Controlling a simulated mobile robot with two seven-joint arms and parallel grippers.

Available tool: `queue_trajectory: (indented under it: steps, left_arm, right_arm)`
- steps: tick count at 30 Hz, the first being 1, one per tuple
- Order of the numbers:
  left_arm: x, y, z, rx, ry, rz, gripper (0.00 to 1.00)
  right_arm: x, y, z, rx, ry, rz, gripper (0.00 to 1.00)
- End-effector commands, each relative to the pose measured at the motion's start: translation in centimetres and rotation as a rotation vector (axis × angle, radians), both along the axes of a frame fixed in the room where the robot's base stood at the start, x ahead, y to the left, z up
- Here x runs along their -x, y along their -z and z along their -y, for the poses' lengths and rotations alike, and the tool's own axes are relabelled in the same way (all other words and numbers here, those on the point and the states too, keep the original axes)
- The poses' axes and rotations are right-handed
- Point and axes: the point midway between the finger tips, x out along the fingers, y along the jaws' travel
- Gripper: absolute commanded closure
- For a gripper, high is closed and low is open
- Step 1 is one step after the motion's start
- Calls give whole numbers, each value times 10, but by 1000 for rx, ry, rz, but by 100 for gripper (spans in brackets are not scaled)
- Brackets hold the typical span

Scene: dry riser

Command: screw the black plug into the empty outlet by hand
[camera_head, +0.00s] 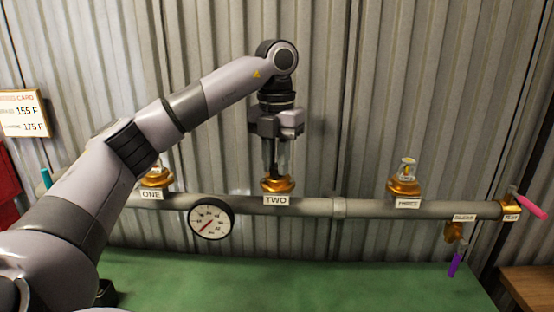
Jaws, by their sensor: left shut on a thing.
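My left gripper (277,168) points straight down over the brass outlet (278,186) labelled TWO, at the middle of the grey pipe. Its fingers are shut on a dark thing, the black plug as far as I can tell, mostly hidden between them. The fingertips are right at the top of the outlet. I cannot tell how deep the plug sits in the brass. Outlets ONE (153,181) and THREE (404,187) each carry a fitting on top; the one at ONE is partly hidden by my left arm. My right gripper is not in view.
A gauge (211,219) hangs on the pipe (310,207) left of TWO. At the right end are a pink-handled valve (530,207) and a purple-handled drain (455,262). The green surface (300,285) below looks clear. A card (24,114) hangs at left.

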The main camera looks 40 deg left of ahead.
Motion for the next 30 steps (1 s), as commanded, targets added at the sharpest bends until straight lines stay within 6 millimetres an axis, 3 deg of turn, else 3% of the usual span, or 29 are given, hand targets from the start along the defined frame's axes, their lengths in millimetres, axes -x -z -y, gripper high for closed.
queue_trajectory:
  steps: [5, 17, 30]
  left_arm:
    - [0, 0, -1, 0, 112, 1, 100]
    - [0, 0, -1, 0, 163, 1, 100]
    - [0, 0, -4, -1, 591, 1, 100]
  right_arm:
    - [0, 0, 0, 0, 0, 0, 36]
    - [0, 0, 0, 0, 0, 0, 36]
    - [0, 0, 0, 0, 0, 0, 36]
